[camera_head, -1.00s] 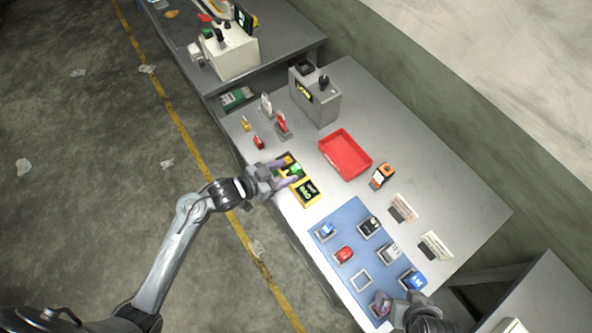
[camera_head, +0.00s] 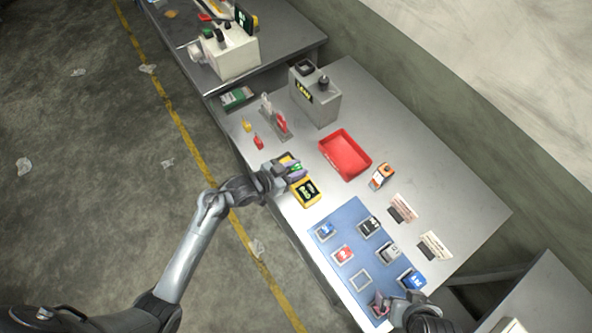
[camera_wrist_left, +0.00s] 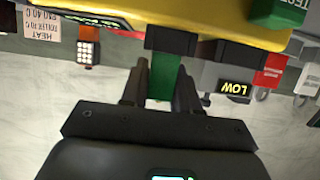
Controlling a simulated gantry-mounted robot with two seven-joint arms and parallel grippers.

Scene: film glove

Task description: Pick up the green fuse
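A red tray (camera_head: 345,154) lies right of the tester. The blue mat (camera_head: 337,232) holds several small blocks. An orange handheld device (camera_head: 382,176) and paper signs stand at the right. A grey box (camera_head: 315,95) stands behind. Small red and yellow pieces lie beyond my left gripper.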

